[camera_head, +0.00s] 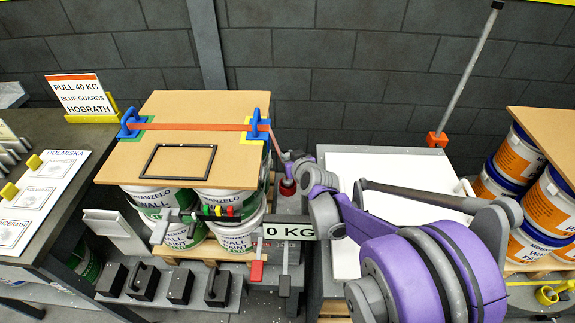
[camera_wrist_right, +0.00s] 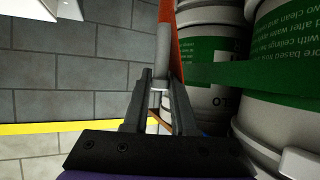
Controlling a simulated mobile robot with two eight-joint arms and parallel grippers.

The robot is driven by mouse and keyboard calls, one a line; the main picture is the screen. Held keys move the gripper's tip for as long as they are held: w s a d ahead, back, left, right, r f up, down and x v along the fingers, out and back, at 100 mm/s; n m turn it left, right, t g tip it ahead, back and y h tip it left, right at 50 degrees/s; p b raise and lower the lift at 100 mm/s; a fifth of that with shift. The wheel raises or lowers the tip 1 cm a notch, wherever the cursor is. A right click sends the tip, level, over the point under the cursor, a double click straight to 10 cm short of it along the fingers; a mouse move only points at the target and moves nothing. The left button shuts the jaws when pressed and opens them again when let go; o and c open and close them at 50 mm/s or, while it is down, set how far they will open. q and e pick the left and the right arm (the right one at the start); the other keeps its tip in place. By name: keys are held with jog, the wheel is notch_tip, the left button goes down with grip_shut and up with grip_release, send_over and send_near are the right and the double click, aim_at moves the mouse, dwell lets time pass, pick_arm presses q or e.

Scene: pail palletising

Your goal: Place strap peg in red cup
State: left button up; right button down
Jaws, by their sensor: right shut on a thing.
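My right gripper (camera_head: 288,158) is at the right side of the pail stack, above the red cup (camera_head: 288,187). In the right wrist view its two fingers (camera_wrist_right: 160,86) are shut on the grey strap peg (camera_wrist_right: 163,45). The orange strap (camera_head: 200,126) runs across the board on the pails and over its right edge toward my gripper; it also shows beside the peg in the right wrist view (camera_wrist_right: 168,14). The peg is too small to make out in the head view. I cannot tell the exact gap between peg and cup. My left gripper is not in view.
The brown board (camera_head: 120,165) carries blue guards (camera_head: 257,124) and a black frame (camera_head: 178,161). A 0 KG display (camera_head: 289,231) stands in front. A white-topped table (camera_head: 395,175) is to the right. Pails on the left stack stand close beside my right gripper.

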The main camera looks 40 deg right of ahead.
jog(key=shift+f+b, duration=0.3)
jog(key=shift+f, duration=1.3)
jog(key=c, duration=0.7)
grip_release()
jog(key=shift+r, duration=0.2)
jog(key=p+v, duration=0.1)
jog(key=v, duration=0.6)
jog(key=shift+s, duration=0.2)
